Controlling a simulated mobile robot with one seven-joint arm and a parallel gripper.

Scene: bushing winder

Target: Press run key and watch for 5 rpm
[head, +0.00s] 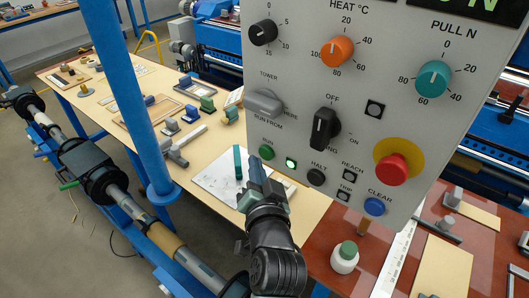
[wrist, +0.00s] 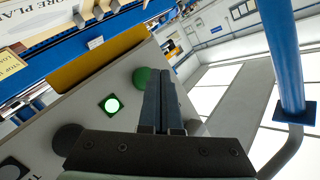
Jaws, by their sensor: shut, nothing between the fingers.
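The green run key (head: 266,152) is at the lower left of the grey control panel (head: 345,95), under a "RUN" label. It shows in the wrist view (wrist: 142,78) just left of my fingertips. A square green lamp (head: 291,163) beside it is lit, also bright in the wrist view (wrist: 111,105). My gripper (head: 255,168) is shut and empty, its fingertips just below and left of the key; it also shows in the wrist view (wrist: 160,76). I cannot tell whether it touches. A display (head: 490,5) is cut off at the top; no rpm figure is readable.
The black halt button (head: 316,177) and blue clear button (head: 375,206) are right of the key. A red mushroom button (head: 392,169) stands out farther right. A blue post (head: 140,105) rises at left before a parts-covered bench (head: 105,112).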

